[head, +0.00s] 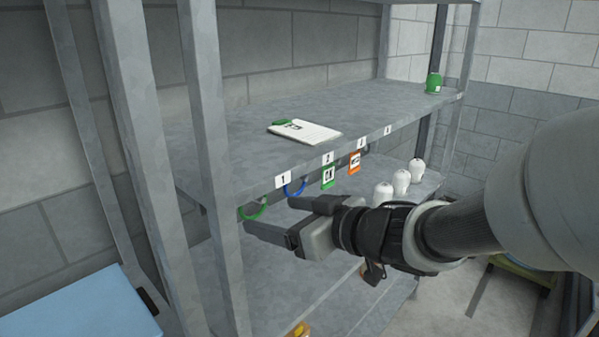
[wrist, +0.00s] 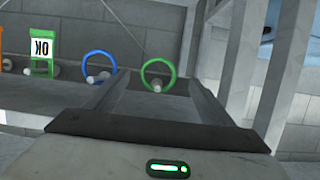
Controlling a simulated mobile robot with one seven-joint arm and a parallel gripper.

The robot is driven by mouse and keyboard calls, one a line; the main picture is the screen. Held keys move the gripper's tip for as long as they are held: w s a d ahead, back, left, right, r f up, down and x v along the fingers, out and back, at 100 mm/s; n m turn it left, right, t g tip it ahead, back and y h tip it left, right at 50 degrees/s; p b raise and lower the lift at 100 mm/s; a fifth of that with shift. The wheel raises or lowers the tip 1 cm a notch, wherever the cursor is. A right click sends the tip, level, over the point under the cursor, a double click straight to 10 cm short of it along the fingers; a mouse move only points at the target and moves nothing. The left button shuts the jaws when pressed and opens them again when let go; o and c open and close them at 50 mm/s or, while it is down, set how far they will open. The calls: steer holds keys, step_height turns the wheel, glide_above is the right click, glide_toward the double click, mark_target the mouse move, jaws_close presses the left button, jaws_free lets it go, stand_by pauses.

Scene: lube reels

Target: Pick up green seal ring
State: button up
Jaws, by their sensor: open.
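The green seal ring (head: 253,210) hangs from the edge of the metal shelf, below and left of the label "1". In the wrist view the green seal ring (wrist: 158,74) hangs on a light-coloured peg, upright and facing me. It shows between the two fingertips of my gripper (wrist: 158,78), slightly beyond them. My gripper (head: 268,218) is open and empty, with its fingers extending left toward the ring. I cannot tell whether either finger touches the ring.
A blue ring (head: 295,187) hangs just beside the green one. Green (head: 328,178) and orange (head: 354,163) tags hang farther along the edge. White bottles (head: 400,182) stand on the lower shelf. A shelf post (head: 215,170) rises left of the green ring.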

steer(key=b+x, duration=0.2)
steer(key=x, duration=0.6)
steer(key=shift+w+a+r, duration=0.1)
steer(key=shift+w, duration=0.05)
steer(key=c, duration=1)
